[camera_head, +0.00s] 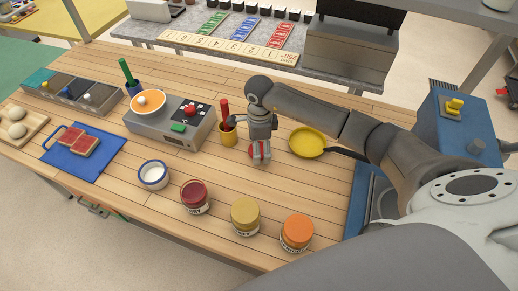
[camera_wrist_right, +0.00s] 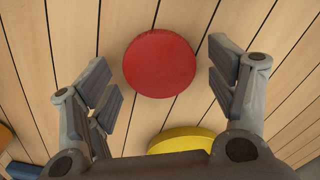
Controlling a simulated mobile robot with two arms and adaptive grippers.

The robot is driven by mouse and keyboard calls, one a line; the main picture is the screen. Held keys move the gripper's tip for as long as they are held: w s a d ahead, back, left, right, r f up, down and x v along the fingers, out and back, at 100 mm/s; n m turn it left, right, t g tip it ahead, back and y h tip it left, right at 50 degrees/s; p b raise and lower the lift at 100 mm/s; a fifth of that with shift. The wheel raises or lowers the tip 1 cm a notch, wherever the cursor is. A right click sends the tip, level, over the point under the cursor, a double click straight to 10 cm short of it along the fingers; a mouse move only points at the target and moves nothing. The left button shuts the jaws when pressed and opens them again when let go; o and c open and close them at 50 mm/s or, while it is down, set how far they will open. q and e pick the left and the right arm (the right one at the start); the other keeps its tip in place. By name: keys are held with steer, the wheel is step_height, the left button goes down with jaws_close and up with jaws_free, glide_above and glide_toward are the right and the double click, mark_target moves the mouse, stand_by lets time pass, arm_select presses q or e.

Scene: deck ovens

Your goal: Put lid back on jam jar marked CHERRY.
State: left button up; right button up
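A round red lid (camera_head: 253,153) lies flat on the wooden table; it also shows in the wrist view (camera_wrist_right: 160,63). My right gripper (camera_head: 261,151) points down over it. In the wrist view the gripper's fingers (camera_wrist_right: 163,80) are spread on either side of the lid, with gaps between. A jar with dark red contents (camera_head: 195,194) stands left and in front of the lid and looks open on top. Its label is too small to read surely. A yellow-topped jar (camera_head: 245,214) and an orange-topped jar (camera_head: 297,230) stand to its right. My left gripper is out of view.
A yellow pan (camera_head: 306,142) lies right of the lid. An orange cup (camera_head: 229,137) with a red-handled tool stands just left of my gripper. A grey control box (camera_head: 170,127) stands farther left.

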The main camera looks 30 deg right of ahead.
steer(key=c, duration=0.5)
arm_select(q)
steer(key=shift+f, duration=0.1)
arm_select(e)
steer(key=shift+r, duration=0.1)
steer(key=shift+r+b, duration=0.45)
steer(key=shift+b, duration=0.1)
steer(key=shift+a+r+b, duration=0.15)
steer(key=shift+r+b, duration=0.2)
steer(key=shift+r, duration=0.25)
steer(key=shift+a+r+b, duration=0.15)
steer(key=shift+r+b, duration=0.2)
steer(key=shift+r, duration=0.25)
arm_select(q)
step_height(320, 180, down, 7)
steer(key=b, duration=0.4)
arm_select(e)
steer(key=shift+s+a+r, duration=0.9)
steer(key=shift+a+r, duration=0.7)
steer(key=shift+a, duration=0.5)
steer(key=shift+s+a+r, duration=0.85)
steer(key=shift+a+r, duration=0.75)
steer(key=shift+a, duration=0.45)
steer(key=shift+s+a+r, duration=0.9)
steer(key=shift+a+r, duration=0.7)
steer(key=shift+a, duration=0.5)
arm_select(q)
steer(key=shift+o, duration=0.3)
